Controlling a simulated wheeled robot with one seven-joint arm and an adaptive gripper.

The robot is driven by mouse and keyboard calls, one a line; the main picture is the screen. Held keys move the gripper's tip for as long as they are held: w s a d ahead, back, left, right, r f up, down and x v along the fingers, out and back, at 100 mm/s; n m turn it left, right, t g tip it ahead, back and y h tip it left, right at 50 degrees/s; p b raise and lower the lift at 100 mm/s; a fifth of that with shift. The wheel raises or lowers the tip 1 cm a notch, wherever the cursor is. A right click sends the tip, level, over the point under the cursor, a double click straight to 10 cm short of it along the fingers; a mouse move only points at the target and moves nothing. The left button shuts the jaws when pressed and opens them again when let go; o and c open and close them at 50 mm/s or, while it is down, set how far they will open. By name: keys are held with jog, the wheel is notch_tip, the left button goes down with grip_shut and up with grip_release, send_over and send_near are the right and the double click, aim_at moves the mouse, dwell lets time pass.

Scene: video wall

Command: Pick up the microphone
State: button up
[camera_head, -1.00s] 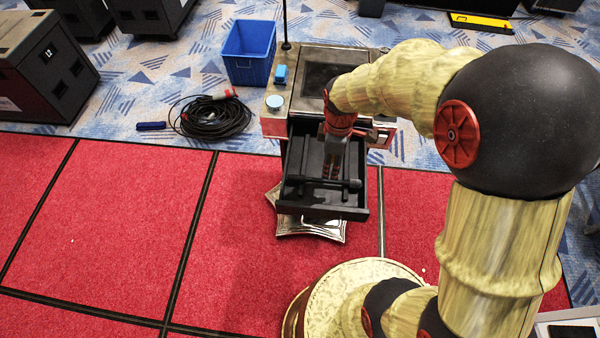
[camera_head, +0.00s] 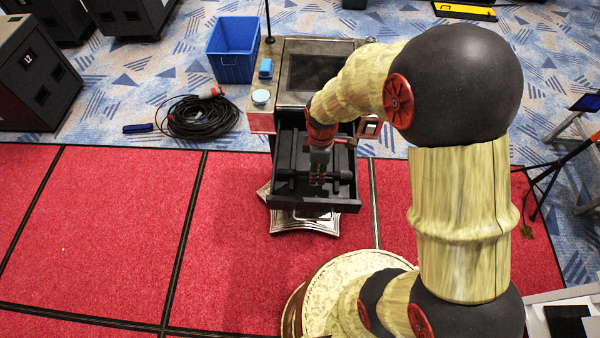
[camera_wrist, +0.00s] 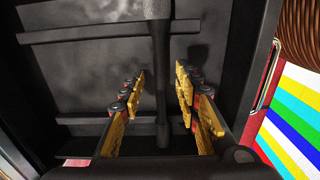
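The dark microphone (camera_head: 341,176) lies crosswise inside a black open drawer (camera_head: 338,200). In the wrist view the microphone (camera_wrist: 160,50) runs lengthwise up the picture, its thicker end at the top edge. My gripper (camera_head: 318,180) is down in the drawer over the microphone's middle. In the wrist view my gripper (camera_wrist: 160,85) is open, with its yellow finger pads on either side of the microphone's shaft. A gap shows between the shaft and each pad.
The drawer belongs to a cabinet (camera_head: 292,88) carrying a blue item (camera_head: 265,69) and a small round light-blue-topped item (camera_head: 261,97). A blue bin (camera_head: 232,58) and coiled black cable (camera_head: 200,118) lie to its left. The red floor (camera_head: 110,220) at left is clear.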

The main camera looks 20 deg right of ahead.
jog(key=shift+c, duration=0.2)
jog(key=c, duration=0.7)
grip_shut()
